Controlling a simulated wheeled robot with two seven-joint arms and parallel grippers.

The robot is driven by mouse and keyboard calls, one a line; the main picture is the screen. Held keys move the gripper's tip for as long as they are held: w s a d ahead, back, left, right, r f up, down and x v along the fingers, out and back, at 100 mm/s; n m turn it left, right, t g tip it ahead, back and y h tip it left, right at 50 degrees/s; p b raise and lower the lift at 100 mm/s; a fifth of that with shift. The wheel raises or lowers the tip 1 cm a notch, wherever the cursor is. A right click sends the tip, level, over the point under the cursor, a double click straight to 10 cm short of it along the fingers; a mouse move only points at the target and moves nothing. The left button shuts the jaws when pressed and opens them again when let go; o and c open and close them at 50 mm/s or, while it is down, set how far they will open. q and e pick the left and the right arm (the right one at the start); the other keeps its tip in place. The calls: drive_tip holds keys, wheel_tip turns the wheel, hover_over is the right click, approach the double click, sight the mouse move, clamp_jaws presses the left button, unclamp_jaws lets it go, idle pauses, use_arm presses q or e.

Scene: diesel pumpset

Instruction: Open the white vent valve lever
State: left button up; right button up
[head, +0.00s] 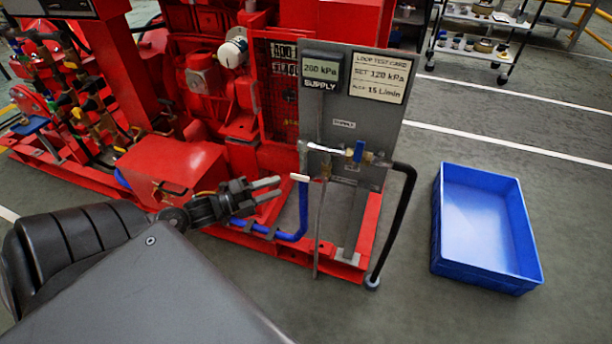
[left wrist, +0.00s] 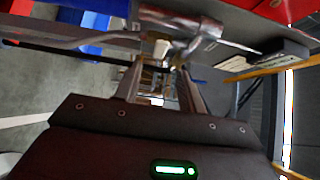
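The white vent valve lever (head: 300,177) shows as a small pale bar at the top of the blue pipe, on the left side of the grey panel. In the left wrist view a small white piece (left wrist: 161,48) beyond the fingers looks like the same lever. My left gripper (head: 279,188) is just left of the lever in the head view, its two fingers apart and pointing toward it. The left wrist view also shows the fingers (left wrist: 159,82) spread, with nothing clearly held between them. Whether a fingertip touches the lever cannot be told. My right gripper is not in view.
The grey panel (head: 388,122) carries a 260 kPa supply display (head: 321,70) and a test card (head: 380,77). A blue-handled valve (head: 359,152) and a black hose (head: 401,215) are to the right. A blue crate (head: 486,228) stands on open floor. Red machinery (head: 185,165) lies left.

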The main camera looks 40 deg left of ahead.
sight(300, 179)
use_arm(q)
drive_tip(key=b+x, duration=0.1)
drive_tip(key=x, duration=0.8)
drive_tip(key=shift+w+d, duration=0.1)
drive_tip(key=shift+w, duration=0.25)
drive_tip(key=shift+w+d, duration=0.25)
drive_tip(key=shift+w, duration=0.2)
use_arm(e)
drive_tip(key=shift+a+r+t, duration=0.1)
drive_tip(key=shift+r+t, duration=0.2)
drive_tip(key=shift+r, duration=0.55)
use_arm(q)
clamp_jaws()
